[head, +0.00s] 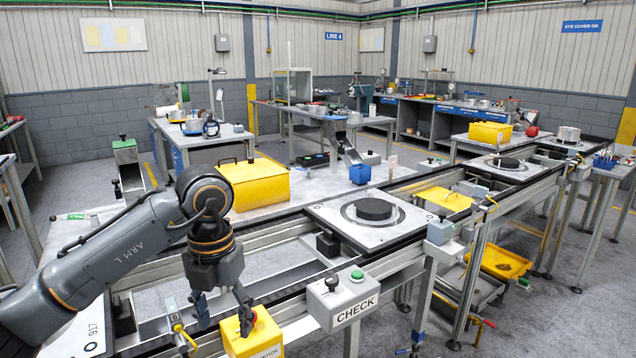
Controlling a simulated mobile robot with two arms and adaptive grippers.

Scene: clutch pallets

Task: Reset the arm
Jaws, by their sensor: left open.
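My left arm, marked "ARM L", comes in from the left and bends down at the wrist. My left gripper (222,312) points down with its two dark fingers apart, and I see nothing between them. My right arm and gripper are out of view.
A pallet (330,215) with a black clutch disc (374,209) sits on the conveyor. A CHECK button box (343,297) stands to the right of the gripper. A yellow lidded case (252,186) lies on the table behind. Another pallet (476,166) is farther right.

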